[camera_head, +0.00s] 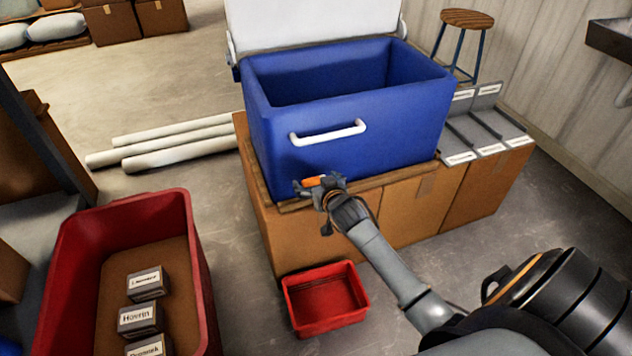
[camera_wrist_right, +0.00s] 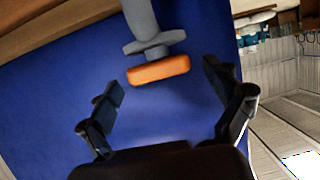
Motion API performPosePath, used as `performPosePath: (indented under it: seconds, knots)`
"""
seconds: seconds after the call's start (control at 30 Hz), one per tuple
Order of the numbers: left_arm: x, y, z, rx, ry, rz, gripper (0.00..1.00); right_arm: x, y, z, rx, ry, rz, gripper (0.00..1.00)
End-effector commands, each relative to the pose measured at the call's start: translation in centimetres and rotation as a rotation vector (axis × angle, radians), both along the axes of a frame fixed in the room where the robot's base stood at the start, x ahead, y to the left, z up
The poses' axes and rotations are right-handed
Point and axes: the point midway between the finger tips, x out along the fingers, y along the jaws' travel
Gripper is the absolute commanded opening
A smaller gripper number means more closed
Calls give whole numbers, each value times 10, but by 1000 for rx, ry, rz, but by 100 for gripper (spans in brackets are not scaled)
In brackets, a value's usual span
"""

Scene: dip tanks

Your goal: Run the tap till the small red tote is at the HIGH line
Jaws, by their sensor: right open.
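The blue cooler (camera_head: 345,135) stands on cardboard boxes, and its tap has an orange handle (camera_head: 314,181) low on the front. In the right wrist view the orange handle (camera_wrist_right: 159,70) sits on a grey tap body (camera_wrist_right: 145,25). My right gripper (camera_head: 322,190) is at the tap, and its open fingers (camera_wrist_right: 162,85) lie either side of the handle, apart from it. The small red tote (camera_head: 325,298) is on the floor below, against the boxes. I see no stream falling, and I cannot make out a HIGH line or a water level. My left gripper is out of view.
A larger red tote (camera_head: 190,270) with labelled blocks stands at the left. White pipes (camera_head: 180,142) lie on the floor behind it. Grey labelled trays (camera_head: 485,125) sit right of the cooler, with a stool (camera_head: 467,20) behind. Floor between the two totes is clear.

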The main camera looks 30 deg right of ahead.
Motion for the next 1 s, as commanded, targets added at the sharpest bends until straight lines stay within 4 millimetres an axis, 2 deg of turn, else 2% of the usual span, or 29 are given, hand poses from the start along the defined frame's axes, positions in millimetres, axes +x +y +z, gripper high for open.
performPosePath:
  seconds: [0.13,0.4,0.67,1.0]
  knots:
    - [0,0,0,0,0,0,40,0,0,0,0,0,0,89]
    - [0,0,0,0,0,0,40,0,0,0,0,0,0,36]
    - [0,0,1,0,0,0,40,1,2,1,4,-5,-35,36]
    - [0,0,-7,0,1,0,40,3,5,0,8,-8,-210,36]
